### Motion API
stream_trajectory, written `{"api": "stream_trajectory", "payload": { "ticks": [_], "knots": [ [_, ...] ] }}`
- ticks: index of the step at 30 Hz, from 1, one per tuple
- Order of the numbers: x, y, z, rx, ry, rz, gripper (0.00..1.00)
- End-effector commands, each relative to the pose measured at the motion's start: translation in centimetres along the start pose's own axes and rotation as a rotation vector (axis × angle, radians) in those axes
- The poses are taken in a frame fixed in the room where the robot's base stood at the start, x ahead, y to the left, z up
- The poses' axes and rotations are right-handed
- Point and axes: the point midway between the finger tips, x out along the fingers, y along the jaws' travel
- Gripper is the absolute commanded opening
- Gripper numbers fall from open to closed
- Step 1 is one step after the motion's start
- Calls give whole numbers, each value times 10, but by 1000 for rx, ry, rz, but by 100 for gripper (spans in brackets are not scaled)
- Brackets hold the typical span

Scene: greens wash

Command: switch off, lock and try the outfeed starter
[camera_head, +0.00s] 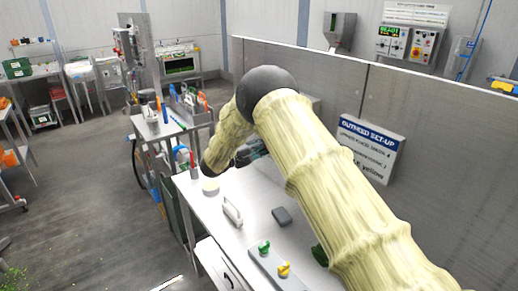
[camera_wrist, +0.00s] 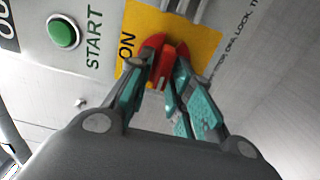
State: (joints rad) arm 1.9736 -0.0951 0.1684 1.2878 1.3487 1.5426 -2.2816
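In the wrist view a red rotary handle (camera_wrist: 160,52) sits on a yellow plate (camera_wrist: 196,38) marked ON on a grey box. A green button (camera_wrist: 63,33) beside the word START is to its left. My gripper (camera_wrist: 158,72) has its teal-padded fingers at either side of the red handle. I cannot tell whether both pads touch it. In the head view my pale-sleeved arm reaches over the bench, and only a bit of the gripper (camera_head: 254,150) shows beside it. The starter is hidden behind the arm there. I cannot make out a padlock.
A steel bench (camera_head: 222,188) bears a white handled item (camera_head: 232,212), a dark block (camera_head: 282,215) and a plate with green (camera_head: 264,247) and yellow (camera_head: 284,269) knobs. A tall partition (camera_head: 300,65) carries an outfeed set-up sign (camera_head: 368,150). Floor at left (camera_head: 90,215) is open.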

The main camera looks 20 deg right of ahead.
Motion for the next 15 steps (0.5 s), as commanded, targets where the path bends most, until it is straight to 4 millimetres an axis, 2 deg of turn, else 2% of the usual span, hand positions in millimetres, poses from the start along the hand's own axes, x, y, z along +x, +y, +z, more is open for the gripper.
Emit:
{"api": "stream_trajectory", "payload": {
  "ticks": [11, 15],
  "knots": [
    [-6, 0, -3, 1, 8, -2, 33],
    [-16, 0, -4, 1, 9, -2, 33]
  ]
}}
